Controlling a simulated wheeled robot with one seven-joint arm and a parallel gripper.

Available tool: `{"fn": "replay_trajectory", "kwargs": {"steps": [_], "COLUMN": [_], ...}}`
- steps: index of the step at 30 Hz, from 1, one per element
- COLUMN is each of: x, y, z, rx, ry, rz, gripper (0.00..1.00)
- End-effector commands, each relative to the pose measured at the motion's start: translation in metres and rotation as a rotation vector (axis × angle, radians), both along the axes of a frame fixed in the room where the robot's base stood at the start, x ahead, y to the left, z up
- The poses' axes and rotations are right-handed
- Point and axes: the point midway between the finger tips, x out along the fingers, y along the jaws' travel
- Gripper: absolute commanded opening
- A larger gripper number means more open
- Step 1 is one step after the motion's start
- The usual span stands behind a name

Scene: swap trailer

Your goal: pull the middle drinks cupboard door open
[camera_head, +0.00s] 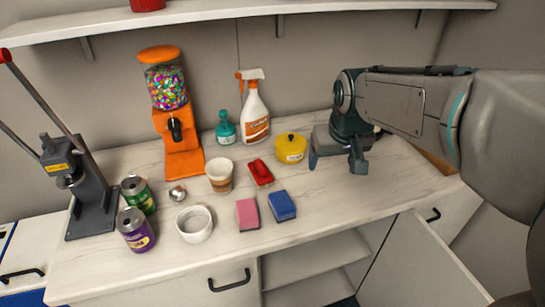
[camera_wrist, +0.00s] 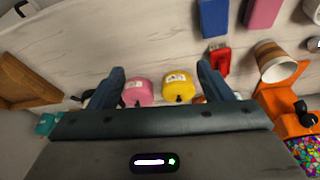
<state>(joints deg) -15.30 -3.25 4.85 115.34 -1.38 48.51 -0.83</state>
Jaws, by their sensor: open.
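The middle cupboard under the counter shows its inside shelves (camera_head: 315,262) in the head view. A pale door panel (camera_head: 425,265) stands swung out to the right of this opening; its handle does not show. My gripper (camera_head: 337,160) is over the right part of the countertop, right of the yellow pot and well above the door. In the wrist view my gripper (camera_wrist: 160,85) is open, its two dark fingers wide apart with nothing held. A yellow pot (camera_wrist: 177,88) and a pink container (camera_wrist: 139,92) show beyond the fingers.
On the marble-look counter (camera_head: 350,205) stand a candy dispenser (camera_head: 170,110), spray bottle (camera_head: 254,110), paper cup (camera_head: 220,176), white bowl (camera_head: 194,224), cans and sponges. A closed left door has a black handle (camera_head: 230,281). Another handle (camera_head: 433,215) is behind the open panel.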

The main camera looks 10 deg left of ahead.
Motion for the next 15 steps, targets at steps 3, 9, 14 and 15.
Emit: {"fn": "replay_trajectory", "kwargs": {"steps": [3,9,14,15], "x": [0.033,0.061,0.068,0.069], "y": [0.062,0.140,0.169,0.172], "z": [-0.021,-0.041,-0.050,-0.053], "rx": [0.013,0.042,0.052,0.053], "ry": [-0.011,-0.027,-0.031,-0.030], "rz": [0.106,0.220,0.260,0.263], "gripper": [0.73,0.73,0.73,0.73]}}
